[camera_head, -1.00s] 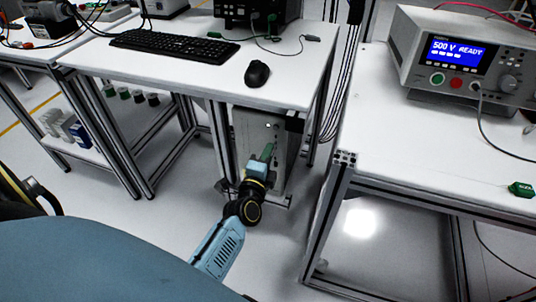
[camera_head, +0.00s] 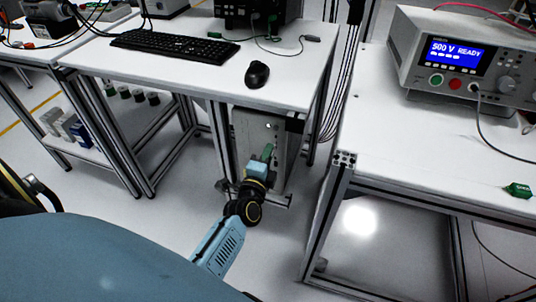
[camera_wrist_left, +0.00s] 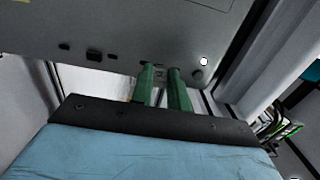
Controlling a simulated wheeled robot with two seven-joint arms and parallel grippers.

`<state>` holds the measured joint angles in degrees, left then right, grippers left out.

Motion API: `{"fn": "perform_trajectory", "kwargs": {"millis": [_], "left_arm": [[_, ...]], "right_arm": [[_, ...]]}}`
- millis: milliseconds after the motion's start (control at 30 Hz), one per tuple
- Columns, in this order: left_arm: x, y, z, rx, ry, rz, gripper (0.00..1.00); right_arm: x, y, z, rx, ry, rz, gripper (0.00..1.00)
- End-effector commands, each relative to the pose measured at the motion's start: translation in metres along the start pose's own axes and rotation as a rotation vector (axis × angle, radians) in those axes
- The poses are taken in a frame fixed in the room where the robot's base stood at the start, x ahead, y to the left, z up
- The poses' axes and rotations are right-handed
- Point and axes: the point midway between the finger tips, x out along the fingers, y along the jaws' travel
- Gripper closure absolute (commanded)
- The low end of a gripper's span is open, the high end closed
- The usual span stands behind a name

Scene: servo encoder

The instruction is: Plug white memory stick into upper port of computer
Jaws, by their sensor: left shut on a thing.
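The computer (camera_head: 250,128) is a grey tower under the desk; its panel also fills the top of the left wrist view (camera_wrist_left: 130,25). My left gripper (camera_head: 267,152) has its green fingertips up against, or very close to, this panel. In the left wrist view the two green fingers (camera_wrist_left: 162,74) are close together, with a small grey port-like shape between their tips. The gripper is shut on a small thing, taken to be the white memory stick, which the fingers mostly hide. I cannot tell whether it is in a port. My right gripper is out of view.
The desk (camera_head: 190,72) with keyboard (camera_head: 172,46) and mouse (camera_head: 257,74) overhangs the computer. Its metal legs stand close on both sides. A second table (camera_head: 420,150) on the right holds a test instrument (camera_head: 465,60). The floor in front is clear.

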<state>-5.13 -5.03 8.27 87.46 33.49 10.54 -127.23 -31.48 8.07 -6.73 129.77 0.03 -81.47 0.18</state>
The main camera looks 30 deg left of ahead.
Motion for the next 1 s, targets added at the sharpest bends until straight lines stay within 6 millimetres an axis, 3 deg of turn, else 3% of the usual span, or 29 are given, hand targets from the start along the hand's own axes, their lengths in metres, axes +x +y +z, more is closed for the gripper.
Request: {"fn": "perform_trajectory", "kwargs": {"millis": [1000], "left_arm": [[0.0054,0.0003,0.0003,0.0,0.0,0.0,1.0]], "right_arm": [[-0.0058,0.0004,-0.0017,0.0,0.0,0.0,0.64]]}}
